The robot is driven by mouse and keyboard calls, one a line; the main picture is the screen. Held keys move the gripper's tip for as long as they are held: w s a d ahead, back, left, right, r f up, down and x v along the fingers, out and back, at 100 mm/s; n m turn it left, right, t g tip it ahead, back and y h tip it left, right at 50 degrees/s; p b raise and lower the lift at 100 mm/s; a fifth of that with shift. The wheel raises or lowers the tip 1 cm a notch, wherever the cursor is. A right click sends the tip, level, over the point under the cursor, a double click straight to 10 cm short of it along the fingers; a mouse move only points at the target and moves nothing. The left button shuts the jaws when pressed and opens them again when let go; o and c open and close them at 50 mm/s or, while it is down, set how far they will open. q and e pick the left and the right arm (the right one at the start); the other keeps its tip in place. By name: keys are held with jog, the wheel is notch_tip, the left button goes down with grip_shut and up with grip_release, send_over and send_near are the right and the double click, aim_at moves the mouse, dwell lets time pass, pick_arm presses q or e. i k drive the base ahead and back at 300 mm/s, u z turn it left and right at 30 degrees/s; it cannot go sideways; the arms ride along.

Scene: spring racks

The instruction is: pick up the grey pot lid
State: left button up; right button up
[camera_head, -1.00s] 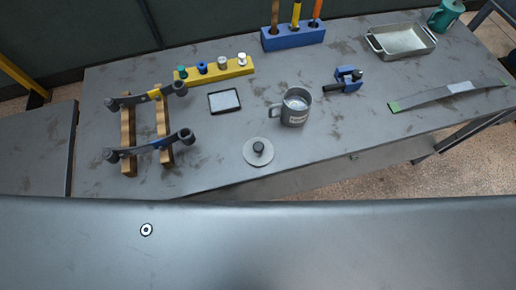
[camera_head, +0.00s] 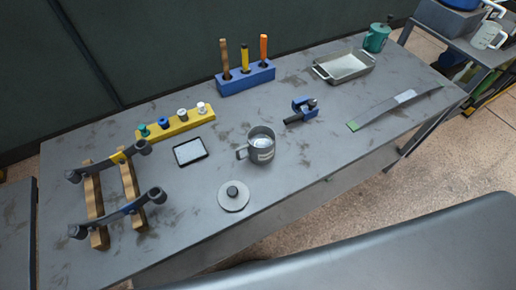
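The grey pot lid (camera_head: 234,197) lies flat near the front edge of the grey table (camera_head: 300,157), in front of the mug. It is a round light grey disc with a dark round knob on top. Nothing covers it. Neither of my grippers shows in the head view.
A grey mug (camera_head: 261,148) stands just behind the lid. A black-framed tablet (camera_head: 190,151), a yellow peg block (camera_head: 176,126) and a wooden rack with dark arms (camera_head: 96,207) are left. A blue clamp (camera_head: 303,108), metal tray (camera_head: 345,66) and flat strip (camera_head: 390,108) are right.

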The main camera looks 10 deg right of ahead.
aim_at(233, 196)
jog(key=u, duration=0.6)
jog(key=k, duration=1)
jog(key=z, duration=1.3)
jog(key=i, duration=0.5)
jog(key=z, duration=0.05)
